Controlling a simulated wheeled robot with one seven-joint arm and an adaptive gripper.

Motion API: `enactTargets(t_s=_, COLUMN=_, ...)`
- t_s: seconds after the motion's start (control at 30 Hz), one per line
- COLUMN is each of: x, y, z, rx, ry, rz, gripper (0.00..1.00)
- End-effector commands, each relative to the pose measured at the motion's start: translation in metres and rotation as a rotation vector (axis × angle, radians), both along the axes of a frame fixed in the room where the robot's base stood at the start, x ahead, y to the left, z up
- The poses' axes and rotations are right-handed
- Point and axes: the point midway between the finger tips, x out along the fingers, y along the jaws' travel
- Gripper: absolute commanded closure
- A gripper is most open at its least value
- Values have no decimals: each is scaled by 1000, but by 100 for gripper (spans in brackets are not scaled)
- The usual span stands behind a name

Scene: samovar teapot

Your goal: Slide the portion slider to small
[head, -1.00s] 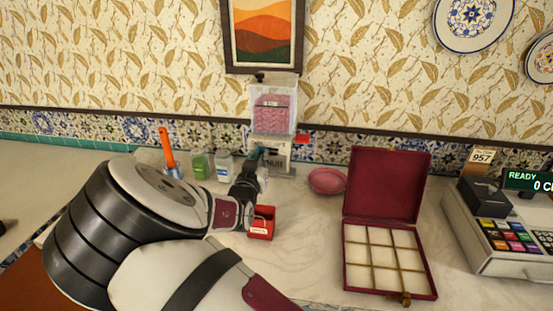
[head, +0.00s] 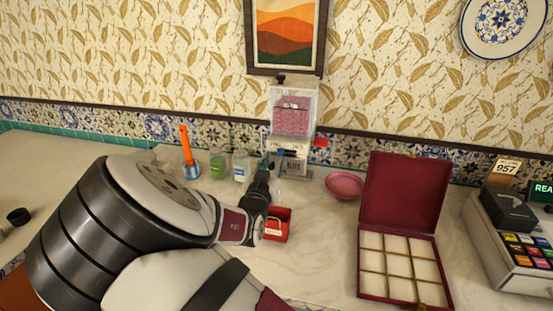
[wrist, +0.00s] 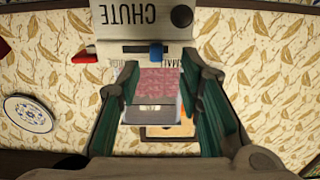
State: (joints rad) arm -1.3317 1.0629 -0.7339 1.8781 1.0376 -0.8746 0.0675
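The dispenser has a clear hopper (head: 292,115) of pink pieces above a pale body marked CHUTE (head: 294,166), against the back wall. In the wrist view the body appears upside down (wrist: 135,16). Its blue slider knob (wrist: 156,52) sits in a dark horizontal slot, toward the slot's right end in that view. Lettering beside the slot is partly hidden by my fingers and I cannot read it. My gripper (wrist: 157,72) is open and empty, with one green finger on each side of the knob in that view. I cannot tell whether either finger touches it.
A red tab (wrist: 86,56) sticks out of the dispenser's side. A red scoop-like box (head: 278,226) stands below my wrist. Jars (head: 240,168) and an orange-handled tool (head: 186,146) are left; a pink dish (head: 344,186), open maroon box (head: 404,190) and register (head: 520,240) are right.

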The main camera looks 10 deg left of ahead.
Motion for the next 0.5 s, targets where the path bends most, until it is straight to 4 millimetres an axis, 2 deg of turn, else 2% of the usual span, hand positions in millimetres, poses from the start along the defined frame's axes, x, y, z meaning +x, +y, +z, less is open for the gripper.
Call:
enactTargets(t_s=0.03, x=-12, y=2, z=0, rx=1, ry=1, rz=3, gripper=67)
enactTargets(t_s=0.2, x=-46, y=3, z=0, rx=1, ry=2, rz=3, gripper=67)
enactTargets(t_s=0.33, x=-65, y=4, z=0, rx=0, ry=1, rz=3, gripper=67)
enactTargets(t_s=0.5, x=-79, y=4, z=0, rx=1, ry=0, rz=2, gripper=67)
